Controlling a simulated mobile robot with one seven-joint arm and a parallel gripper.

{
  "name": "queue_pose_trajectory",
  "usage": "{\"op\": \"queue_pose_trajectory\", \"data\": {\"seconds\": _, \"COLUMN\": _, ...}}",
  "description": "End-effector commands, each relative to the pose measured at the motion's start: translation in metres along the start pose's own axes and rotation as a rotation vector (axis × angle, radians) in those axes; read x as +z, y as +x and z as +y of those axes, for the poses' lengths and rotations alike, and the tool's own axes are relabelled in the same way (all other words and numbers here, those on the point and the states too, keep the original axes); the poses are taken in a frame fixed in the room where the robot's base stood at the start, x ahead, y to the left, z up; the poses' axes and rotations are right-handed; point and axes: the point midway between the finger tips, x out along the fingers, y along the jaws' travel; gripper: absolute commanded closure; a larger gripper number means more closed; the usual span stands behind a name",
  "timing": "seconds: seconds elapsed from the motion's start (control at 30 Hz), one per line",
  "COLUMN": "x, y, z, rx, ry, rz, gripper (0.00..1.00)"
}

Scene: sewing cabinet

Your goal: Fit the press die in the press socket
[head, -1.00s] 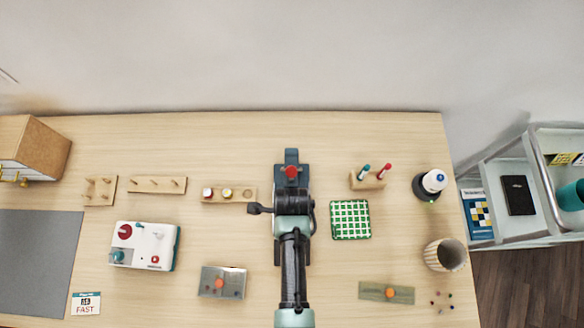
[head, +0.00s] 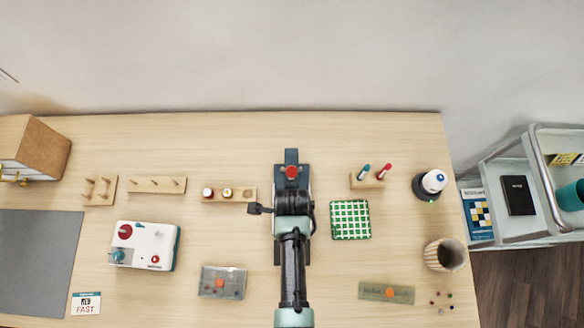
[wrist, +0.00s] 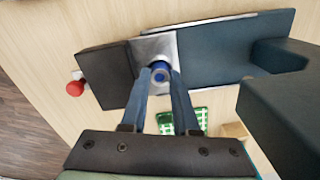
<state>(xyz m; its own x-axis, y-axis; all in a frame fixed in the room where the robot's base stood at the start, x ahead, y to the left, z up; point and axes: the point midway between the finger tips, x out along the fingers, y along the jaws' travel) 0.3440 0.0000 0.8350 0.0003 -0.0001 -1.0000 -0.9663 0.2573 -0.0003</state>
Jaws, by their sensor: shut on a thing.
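The press (head: 291,157) is a dark blue-grey body with a red knob, at the middle of the table in the head view. In the wrist view its dark body (wrist: 215,48) carries a pale metal plate (wrist: 153,46), where the press socket appears to be. My gripper (wrist: 160,76) is shut on the press die (wrist: 160,68), a small round piece with a blue top, at this plate. The fingers cover its sides, so I cannot tell how deep it sits. In the head view my arm hides the die and my gripper (head: 293,205).
A green checked mat (head: 350,220) and a pen stand (head: 367,181) lie to the right.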

Motion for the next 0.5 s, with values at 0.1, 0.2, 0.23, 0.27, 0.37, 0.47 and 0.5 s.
{"op": "queue_pose_trajectory", "data": {"seconds": 0.1, "x": 0.0001, "y": -0.0001, "z": -0.0001, "rx": 0.0, "ry": 0.0, "rz": 0.0, "gripper": 1.0}}
{"op": "queue_pose_trajectory", "data": {"seconds": 0.2, "x": 0.0, "y": 0.0006, "z": -0.0001, "rx": 0.0, "ry": 0.0, "rz": 0.0, "gripper": 1.0}}
{"op": "queue_pose_trajectory", "data": {"seconds": 0.23, "x": 0.0, "y": 0.0009, "z": 0.0, "rx": 0.0, "ry": 0.0, "rz": 0.0, "gripper": 1.0}}
{"op": "queue_pose_trajectory", "data": {"seconds": 0.27, "x": 0.0, "y": 0.0013, "z": 0.0, "rx": 0.0, "ry": 0.0, "rz": 0.0, "gripper": 1.0}}
{"op": "queue_pose_trajectory", "data": {"seconds": 0.37, "x": -0.0001, "y": 0.0027, "z": 0.0002, "rx": 0.001, "ry": 0.0, "rz": 0.0, "gripper": 1.0}}
{"op": "queue_pose_trajectory", "data": {"seconds": 0.47, "x": -0.0001, "y": 0.0037, "z": 0.0002, "rx": 0.001, "ry": 0.0, "rz": 0.0, "gripper": 1.0}}
{"op": "queue_pose_trajectory", "data": {"seconds": 0.5, "x": -0.0001, "y": 0.0038, "z": 0.0001, "rx": 0.0, "ry": 0.0, "rz": 0.0, "gripper": 1.0}}
